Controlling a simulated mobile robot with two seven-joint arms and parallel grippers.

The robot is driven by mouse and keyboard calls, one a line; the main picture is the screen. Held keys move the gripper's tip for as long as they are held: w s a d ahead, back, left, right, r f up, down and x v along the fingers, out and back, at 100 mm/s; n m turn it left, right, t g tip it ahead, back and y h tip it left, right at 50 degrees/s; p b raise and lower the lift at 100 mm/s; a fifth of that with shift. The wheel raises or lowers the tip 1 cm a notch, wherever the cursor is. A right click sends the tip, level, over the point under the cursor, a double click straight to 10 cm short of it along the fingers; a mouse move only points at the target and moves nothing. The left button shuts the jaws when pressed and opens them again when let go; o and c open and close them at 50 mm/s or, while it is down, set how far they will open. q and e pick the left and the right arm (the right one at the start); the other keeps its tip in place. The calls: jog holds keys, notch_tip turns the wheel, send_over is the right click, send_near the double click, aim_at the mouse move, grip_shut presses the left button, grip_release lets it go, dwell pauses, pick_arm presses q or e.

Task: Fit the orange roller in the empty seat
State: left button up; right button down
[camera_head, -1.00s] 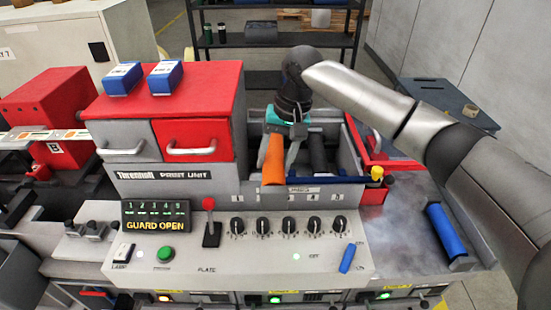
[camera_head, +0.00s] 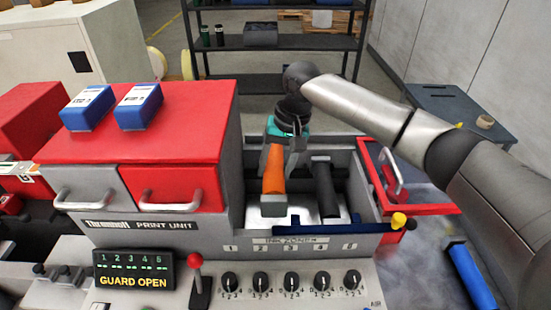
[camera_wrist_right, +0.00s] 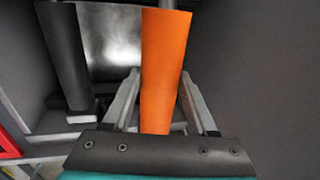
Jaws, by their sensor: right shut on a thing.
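The orange roller (camera_head: 274,172) is held in my right gripper (camera_head: 281,150), over the left part of the open bay of the print unit. In the right wrist view the roller (camera_wrist_right: 162,75) stands between the two fingers (camera_wrist_right: 155,105). A black roller (camera_head: 325,188) sits in the bay to the right of it, and it also shows in the right wrist view (camera_wrist_right: 66,55). A bare metal floor (camera_head: 262,217) shows below the orange roller. I cannot tell whether the orange roller's ends touch any seat. My left gripper is not in view.
The red-topped print unit cover (camera_head: 140,120) stands left of the bay, with two blue boxes (camera_head: 138,106) on it. A red-framed guard (camera_head: 400,185) stands open at the right. A blue roller (camera_head: 470,275) lies on the right-hand surface. Knobs and a red-topped lever (camera_head: 196,272) line the front.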

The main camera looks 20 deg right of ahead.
jog(key=shift+s+f, duration=0.15)
jog(key=shift+f, duration=0.4)
jog(key=shift+w+f+b, duration=0.25)
jog(key=shift+f+b, duration=0.55)
jog(key=shift+s+f+b, duration=0.1)
jog(key=shift+f+b, duration=0.25)
jog(key=shift+f, duration=0.15)
jog(key=shift+f+b, duration=0.15)
jog(key=shift+b, duration=0.25)
jog(key=shift+d+b+x, duration=0.15)
jog(key=shift+b+x, duration=0.3)
jog(key=shift+x, duration=0.3)
jog(key=shift+d+b+x, duration=0.15)
jog(key=shift+b+x, duration=0.3)
jog(key=shift+x, duration=0.3)
jog(key=shift+f, duration=0.4)
